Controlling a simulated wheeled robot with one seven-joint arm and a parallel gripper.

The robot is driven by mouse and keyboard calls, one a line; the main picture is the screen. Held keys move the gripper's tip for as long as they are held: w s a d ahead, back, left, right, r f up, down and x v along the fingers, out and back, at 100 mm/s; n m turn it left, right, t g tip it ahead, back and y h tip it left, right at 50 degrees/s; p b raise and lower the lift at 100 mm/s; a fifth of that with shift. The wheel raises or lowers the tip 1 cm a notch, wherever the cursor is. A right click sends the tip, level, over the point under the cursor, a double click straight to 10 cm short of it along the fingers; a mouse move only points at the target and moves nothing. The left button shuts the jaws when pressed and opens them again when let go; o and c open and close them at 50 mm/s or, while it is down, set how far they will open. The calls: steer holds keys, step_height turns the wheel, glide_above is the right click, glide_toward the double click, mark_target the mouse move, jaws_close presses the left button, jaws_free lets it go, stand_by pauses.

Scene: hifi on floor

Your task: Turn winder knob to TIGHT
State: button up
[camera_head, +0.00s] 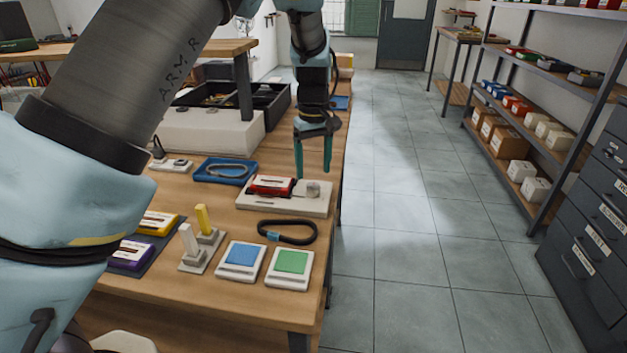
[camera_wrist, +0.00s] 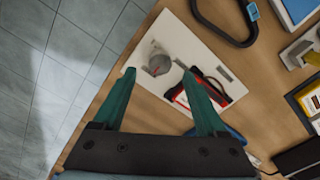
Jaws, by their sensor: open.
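The winder knob (camera_head: 313,188) is a small grey cylinder on the right end of a pale board (camera_head: 255,200) on the wooden bench. A red cassette-like piece (camera_head: 271,186) sits beside it on the same board. The wrist view also shows the knob (camera_wrist: 158,64), with a reddish mark on it, and the red piece (camera_wrist: 205,92). My gripper (camera_head: 314,174) points down with teal fingers just above the knob. In the wrist view the fingers (camera_wrist: 158,72) are apart, with the knob between and beyond their tips. Any TIGHT label is too small to read.
A black loop with a blue clip (camera_head: 290,232) lies in front of the board. A blue tray (camera_head: 225,171) is behind it at left. Blue (camera_head: 241,257) and green (camera_head: 290,263) pads and two upright levers (camera_head: 203,236) stand nearer. The bench's right edge is close to the knob.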

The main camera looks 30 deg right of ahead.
mark_target(313, 185)
steer(key=shift+f+p, duration=0.4)
steer(key=shift+f, duration=2.15)
jaws_close()
